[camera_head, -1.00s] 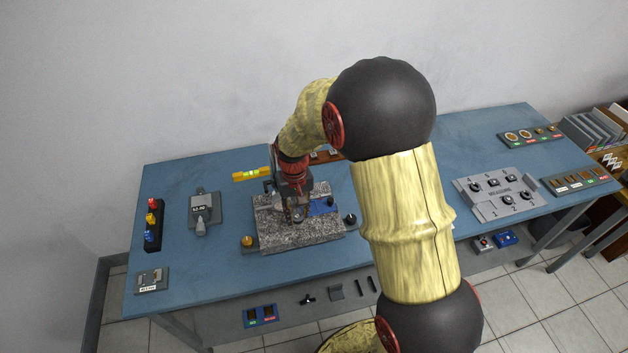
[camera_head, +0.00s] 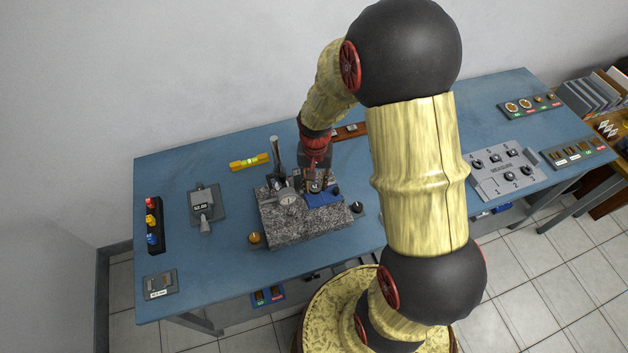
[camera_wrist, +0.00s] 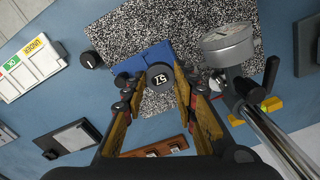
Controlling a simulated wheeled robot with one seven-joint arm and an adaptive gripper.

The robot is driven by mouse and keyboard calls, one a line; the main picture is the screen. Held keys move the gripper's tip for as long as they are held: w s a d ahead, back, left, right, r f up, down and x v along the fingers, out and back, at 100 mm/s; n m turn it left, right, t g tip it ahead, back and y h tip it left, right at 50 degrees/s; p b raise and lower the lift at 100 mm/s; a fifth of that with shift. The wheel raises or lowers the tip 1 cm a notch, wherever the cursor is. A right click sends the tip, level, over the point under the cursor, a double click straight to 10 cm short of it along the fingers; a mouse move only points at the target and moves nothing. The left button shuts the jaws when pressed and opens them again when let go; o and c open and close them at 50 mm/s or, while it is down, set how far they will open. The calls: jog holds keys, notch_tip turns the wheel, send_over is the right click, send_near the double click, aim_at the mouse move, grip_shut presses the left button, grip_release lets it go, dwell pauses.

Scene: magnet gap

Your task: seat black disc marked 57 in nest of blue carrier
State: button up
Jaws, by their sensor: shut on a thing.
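The black disc marked 57 (camera_wrist: 160,77) sits between my fingertips in the wrist view, its white number facing the camera. My gripper (camera_wrist: 157,90) is shut on it; in the head view my gripper (camera_head: 315,188) is over the granite block's right part. The blue carrier (camera_wrist: 146,57) lies behind the disc in the wrist view and below my gripper in the head view (camera_head: 323,200). The disc and fingers hide part of the carrier, and I cannot make out its nest. I cannot tell whether the disc touches the carrier.
The carrier is on a speckled granite block (camera_head: 300,232). A dial gauge (camera_wrist: 228,45) on a metal post (camera_wrist: 280,143) stands close beside my gripper. A black knob (camera_head: 357,207) and a brass knob (camera_head: 254,238) flank the block. A yellow level (camera_head: 248,162) lies behind.

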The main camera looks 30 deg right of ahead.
aim_at(315, 199)
jog(key=shift+f+b, duration=1.75)
jog(key=shift+f, duration=1.05)
jog(key=shift+f, duration=0.15)
jog(key=o, duration=1.1)
jog(key=shift+o, duration=0.3)
jog(key=shift+c, duration=0.3)
jog(key=c, duration=0.4)
jog(key=shift+c, duration=0.3)
